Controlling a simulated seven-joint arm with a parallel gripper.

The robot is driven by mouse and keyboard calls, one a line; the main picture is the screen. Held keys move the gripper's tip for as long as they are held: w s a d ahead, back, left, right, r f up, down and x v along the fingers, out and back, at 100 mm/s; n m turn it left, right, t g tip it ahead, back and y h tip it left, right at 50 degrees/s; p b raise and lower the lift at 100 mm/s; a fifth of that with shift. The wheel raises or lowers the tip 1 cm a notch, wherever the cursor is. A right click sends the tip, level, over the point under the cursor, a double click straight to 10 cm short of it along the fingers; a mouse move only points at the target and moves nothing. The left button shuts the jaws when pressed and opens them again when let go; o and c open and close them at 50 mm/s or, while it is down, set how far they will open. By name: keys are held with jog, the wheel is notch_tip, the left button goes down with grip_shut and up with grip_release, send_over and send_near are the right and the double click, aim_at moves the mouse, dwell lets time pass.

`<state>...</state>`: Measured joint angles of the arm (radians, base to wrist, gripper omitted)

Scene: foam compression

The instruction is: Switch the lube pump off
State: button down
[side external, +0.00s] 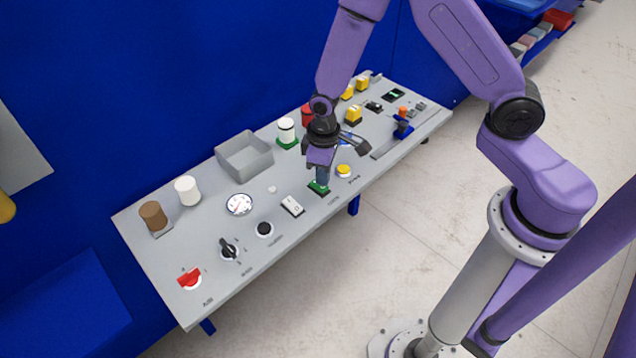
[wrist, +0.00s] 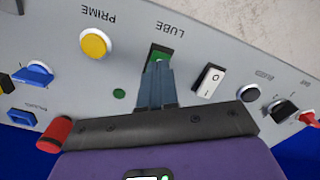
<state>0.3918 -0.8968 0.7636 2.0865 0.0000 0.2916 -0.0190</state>
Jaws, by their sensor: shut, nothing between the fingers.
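The lube switch (side external: 318,188) is a green rocker in a dark frame on the grey panel. It also shows in the wrist view (wrist: 158,55) below the LUBE label, its lower part hidden by my fingers. My gripper (side external: 322,180) is shut and empty, pointing down with its fingertips right at the switch. In the wrist view my closed fingertips (wrist: 160,70) overlap the near end of the rocker. I cannot tell whether they touch it or which way the rocker is tipped.
A white rocker switch (wrist: 210,80) and a black knob (wrist: 248,92) lie to one side. A yellow PRIME button (wrist: 95,43) lies on the other. A red cylinder (wrist: 55,134) stands close by my gripper. A grey bin (side external: 245,157) sits farther back on the panel.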

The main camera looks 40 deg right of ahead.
aim_at(323, 187)
jog(key=shift+f, duration=0.9)
dwell(0.8)
jog(key=shift+r, duration=3.5)
jog(key=s+d+r+n, duration=0.2)
jog(key=s+r, duration=0.5)
jog(key=s, duration=0.5)
jog(key=s+d+r+n, duration=0.3)
jog(key=s+r, duration=0.5)
jog(key=s, duration=0.4)
jog(key=shift+s+r+n, duration=0.2)
jog(key=shift+r+n, duration=0.1)
jog(key=shift+n, duration=0.5)
